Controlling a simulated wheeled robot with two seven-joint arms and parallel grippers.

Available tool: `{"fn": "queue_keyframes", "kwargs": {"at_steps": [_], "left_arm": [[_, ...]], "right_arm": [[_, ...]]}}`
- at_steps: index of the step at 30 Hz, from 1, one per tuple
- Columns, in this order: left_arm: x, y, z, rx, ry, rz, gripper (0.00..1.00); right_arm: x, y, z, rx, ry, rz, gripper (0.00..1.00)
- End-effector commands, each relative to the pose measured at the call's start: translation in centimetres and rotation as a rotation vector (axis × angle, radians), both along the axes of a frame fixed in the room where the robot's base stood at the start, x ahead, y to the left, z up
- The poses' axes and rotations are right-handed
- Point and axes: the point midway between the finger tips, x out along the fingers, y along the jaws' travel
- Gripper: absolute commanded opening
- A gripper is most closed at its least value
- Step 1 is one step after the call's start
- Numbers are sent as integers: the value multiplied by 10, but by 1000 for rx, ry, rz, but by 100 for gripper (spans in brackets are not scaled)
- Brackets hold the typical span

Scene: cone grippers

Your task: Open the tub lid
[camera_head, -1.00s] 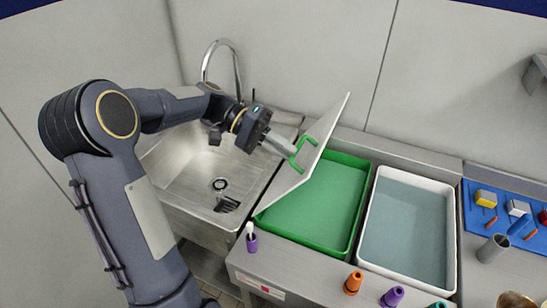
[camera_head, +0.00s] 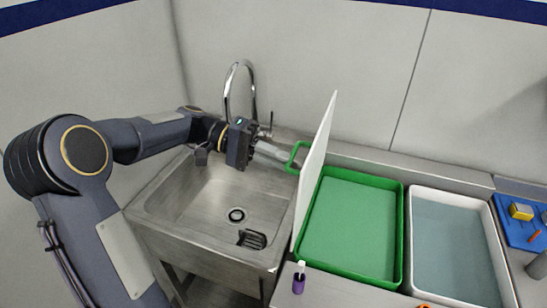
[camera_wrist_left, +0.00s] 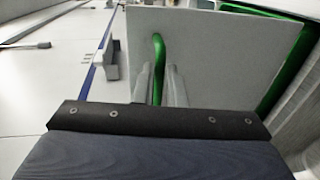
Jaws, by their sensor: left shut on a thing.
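The white tub lid (camera_head: 317,165) stands nearly upright at the left edge of the green tub (camera_head: 398,240), with its green handle (camera_head: 293,158) facing left. The tub is uncovered and its pale green inside shows. My left gripper (camera_head: 285,157) is shut on the green handle, over the gap between sink and tub. In the left wrist view the lid (camera_wrist_left: 215,50) fills the middle, and the gripper's fingers (camera_wrist_left: 165,88) are at the green handle (camera_wrist_left: 158,65). My right gripper is not in view.
A steel sink (camera_head: 205,195) with a tall faucet (camera_head: 240,85) lies left of the tub. A white tub (camera_head: 412,250) stands to the right, then a blue board (camera_head: 515,225) with small blocks. A purple bottle (camera_head: 299,281) stands at the front. The wall is close behind.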

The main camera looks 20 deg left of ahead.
Motion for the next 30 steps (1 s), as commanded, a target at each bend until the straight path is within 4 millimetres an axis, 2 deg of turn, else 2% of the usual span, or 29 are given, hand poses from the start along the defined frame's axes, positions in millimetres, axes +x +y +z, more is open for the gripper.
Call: {"fn": "queue_keyframes", "kwargs": {"at_steps": [1,10,11,15,30], "left_arm": [[-2,2,-18,26,28,-2,0],[-2,2,-18,26,28,0,0],[-2,2,-18,25,28,0,13],[-2,2,-18,26,28,-3,32],[-3,1,-13,25,21,-7,33]], "right_arm": [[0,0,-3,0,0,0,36],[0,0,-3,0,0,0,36],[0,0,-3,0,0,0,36],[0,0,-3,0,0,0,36],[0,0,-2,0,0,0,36]]}}
